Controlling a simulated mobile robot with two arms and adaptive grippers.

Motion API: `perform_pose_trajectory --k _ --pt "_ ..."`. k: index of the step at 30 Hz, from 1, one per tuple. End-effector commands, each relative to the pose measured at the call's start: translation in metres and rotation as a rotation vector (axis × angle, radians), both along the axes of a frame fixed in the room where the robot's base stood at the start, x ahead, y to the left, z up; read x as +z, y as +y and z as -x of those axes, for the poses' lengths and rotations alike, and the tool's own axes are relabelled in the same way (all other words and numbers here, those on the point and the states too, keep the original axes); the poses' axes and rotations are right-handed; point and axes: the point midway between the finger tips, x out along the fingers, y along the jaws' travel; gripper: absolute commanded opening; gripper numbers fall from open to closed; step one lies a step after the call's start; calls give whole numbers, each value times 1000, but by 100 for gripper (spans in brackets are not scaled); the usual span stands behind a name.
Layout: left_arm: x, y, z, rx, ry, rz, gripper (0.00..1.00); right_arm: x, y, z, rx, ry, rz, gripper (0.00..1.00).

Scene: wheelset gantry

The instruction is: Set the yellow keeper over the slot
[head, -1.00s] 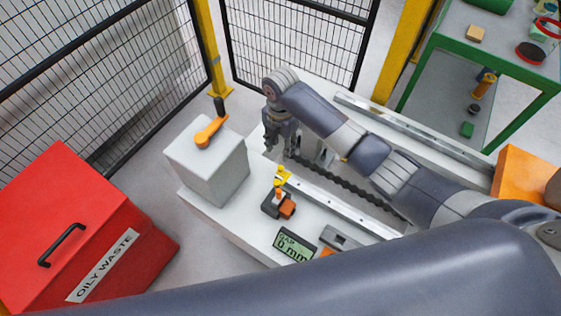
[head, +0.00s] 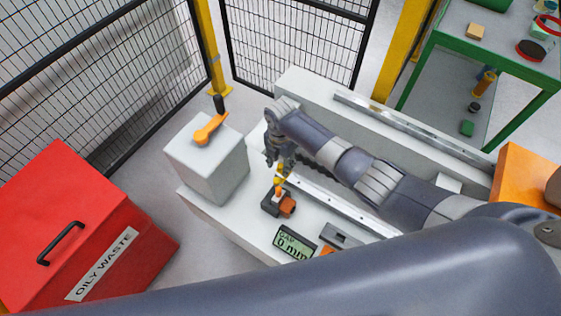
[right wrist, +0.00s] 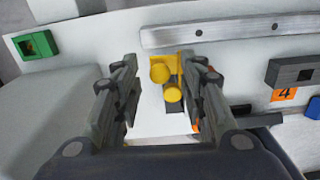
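The small yellow keeper (head: 279,180) sits at the dark-and-orange block at the front end of the rail, partly covered by my right gripper (head: 277,165) in the head view. In the right wrist view the yellow keeper (right wrist: 160,72) shows a flat plate and two round knobs. My right gripper (right wrist: 162,65) is open there, with a finger on each side of the keeper. The right finger is closer to it. I cannot make out whether either finger touches it. I cannot clearly make out the slot. My left gripper is not in view.
A gap display (head: 294,243) reads 0 mm beside the dark-and-orange block (head: 286,206). A grey box (head: 213,170) with an orange lever (head: 210,130) stands left. A red oily waste bin (head: 65,220) is further left. A metal rail (head: 335,205) runs right. Mesh fencing (head: 300,40) closes the back.

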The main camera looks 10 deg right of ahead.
Motion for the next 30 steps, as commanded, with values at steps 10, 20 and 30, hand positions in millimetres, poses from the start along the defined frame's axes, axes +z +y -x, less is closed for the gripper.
perform_pose_trajectory --k 10,20,30 --pt "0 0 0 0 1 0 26 0 0 0 0 0 0 0" --pt "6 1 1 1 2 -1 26 2 -2 1 -51 1 0 0" --pt "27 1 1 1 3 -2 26 4 -10 8 -292 3 0 0"
